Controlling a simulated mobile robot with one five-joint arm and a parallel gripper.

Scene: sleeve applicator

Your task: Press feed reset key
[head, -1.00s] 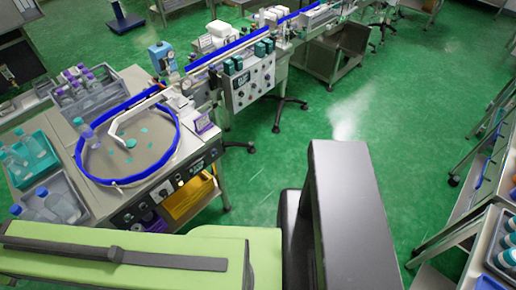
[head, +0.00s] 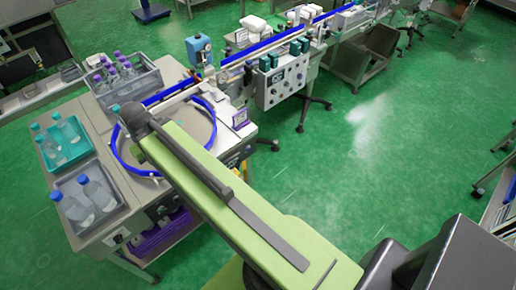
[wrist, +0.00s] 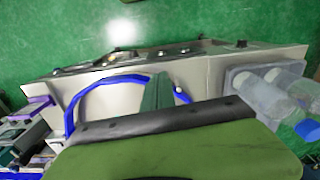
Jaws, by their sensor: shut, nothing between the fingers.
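The feed station is a pale table (head: 112,205) with a round turntable inside a blue rail (head: 125,165). Its front face carries a panel of small knobs and buttons (head: 120,235), partly cut off by my arm. The panel also shows edge-on along the table's far edge in the wrist view (wrist: 130,58). I cannot tell which control is the feed reset key. My gripper (wrist: 159,78) is shut and empty, its narrow green fingers over the turntable side of the table, apart from the panel in the picture. In the head view my arm hides the gripper.
A grey crate of bottles (head: 135,85), a teal tray (head: 68,150) and a grey tray of bottles (head: 90,205) stand on the table's left side. A second control box (head: 280,82) sits on the conveyor behind. Green floor is open at right.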

